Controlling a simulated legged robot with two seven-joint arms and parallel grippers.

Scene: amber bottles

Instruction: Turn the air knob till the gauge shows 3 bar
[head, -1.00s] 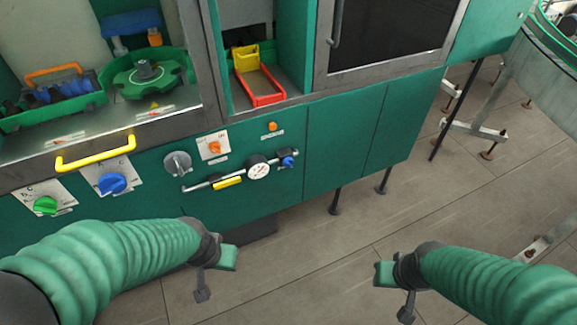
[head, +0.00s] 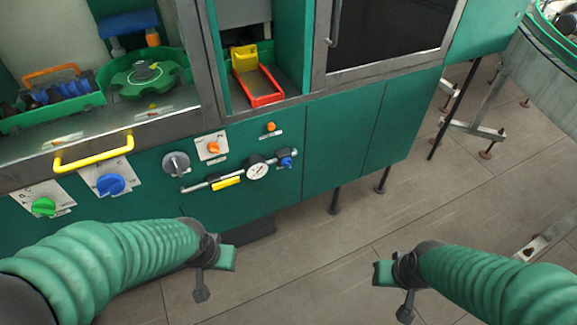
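The gauge (head: 257,171) is a small white round dial on a metal air pipe on the green front panel. Its needle is too small to read. A blue knob (head: 287,162) sits at the right end of the pipe, beside the gauge, and looks like the air knob. My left gripper (head: 215,272) is low in front of the panel, below and left of the gauge. My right gripper (head: 391,287) is over the floor, below and right of the knob. Both are apart from the panel and hold nothing that I can see.
A yellow handle (head: 93,153) sticks out at the left. A larger blue knob (head: 110,184), a green knob (head: 43,206), an orange knob (head: 213,147) and a grey dial (head: 176,164) share the panel. Floor is free between my arms.

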